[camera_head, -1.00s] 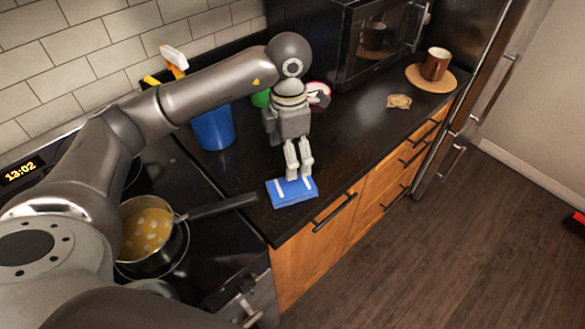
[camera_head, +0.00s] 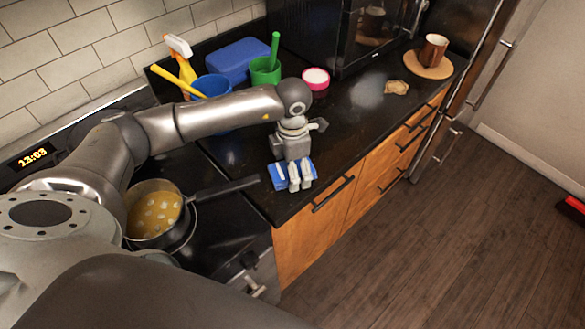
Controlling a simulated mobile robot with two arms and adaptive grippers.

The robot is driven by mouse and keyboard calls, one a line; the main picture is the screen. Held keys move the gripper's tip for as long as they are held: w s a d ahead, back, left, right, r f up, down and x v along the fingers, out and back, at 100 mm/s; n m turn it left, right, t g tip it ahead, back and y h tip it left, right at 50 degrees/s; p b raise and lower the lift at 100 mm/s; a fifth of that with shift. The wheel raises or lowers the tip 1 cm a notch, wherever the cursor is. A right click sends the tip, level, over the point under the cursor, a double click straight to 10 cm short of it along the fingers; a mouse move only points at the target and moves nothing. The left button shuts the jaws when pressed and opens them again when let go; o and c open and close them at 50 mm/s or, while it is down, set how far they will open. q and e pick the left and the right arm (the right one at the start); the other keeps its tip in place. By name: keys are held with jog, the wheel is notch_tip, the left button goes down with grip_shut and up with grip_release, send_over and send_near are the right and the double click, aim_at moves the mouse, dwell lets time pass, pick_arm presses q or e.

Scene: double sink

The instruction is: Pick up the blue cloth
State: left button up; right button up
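The blue cloth (camera_head: 277,174) is a small folded piece with a white stripe, lying on the black counter near its front edge, right of the stove. My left gripper (camera_head: 300,177) points down over the cloth. Its two fingers stand a little apart, with a narrow gap between them, and cover the middle of the cloth. The cloth shows on both sides of the fingers. I cannot tell whether the fingertips touch it. My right gripper is not in view.
A pot of soup (camera_head: 155,211) stands on the stove, its handle reaching toward the cloth. Behind my arm are a blue bucket (camera_head: 212,84), blue box (camera_head: 240,60), green cup (camera_head: 265,72) and pink-rimmed bowl (camera_head: 316,78). A mug (camera_head: 434,51) stands farther right.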

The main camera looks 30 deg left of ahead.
pick_arm(q)
jog(key=shift+d, duration=0.1)
jog(key=c, duration=0.4)
jog(key=shift+c, duration=1)
jog(key=c, duration=0.5)
jog(key=shift+c, duration=0.4)
jog(key=shift+r+b, duration=0.55)
jog(key=shift+r, duration=0.1)
jog(key=s+d+r+b, duration=0.5)
jog(key=s+d+r, duration=0.4)
jog(key=s+r, duration=0.25)
jog(key=a+f+m, duration=0.2)
jog(key=f+m, duration=0.1)
jog(key=m, duration=1)
jog(key=a+f+m, duration=0.2)
jog(key=f+m, duration=0.1)
jog(key=m, duration=1.1)
jog(key=shift+w+a+f+m, duration=0.2)
jog(key=shift+w+a+m, duration=0.1)
jog(key=shift+w, duration=0.1)
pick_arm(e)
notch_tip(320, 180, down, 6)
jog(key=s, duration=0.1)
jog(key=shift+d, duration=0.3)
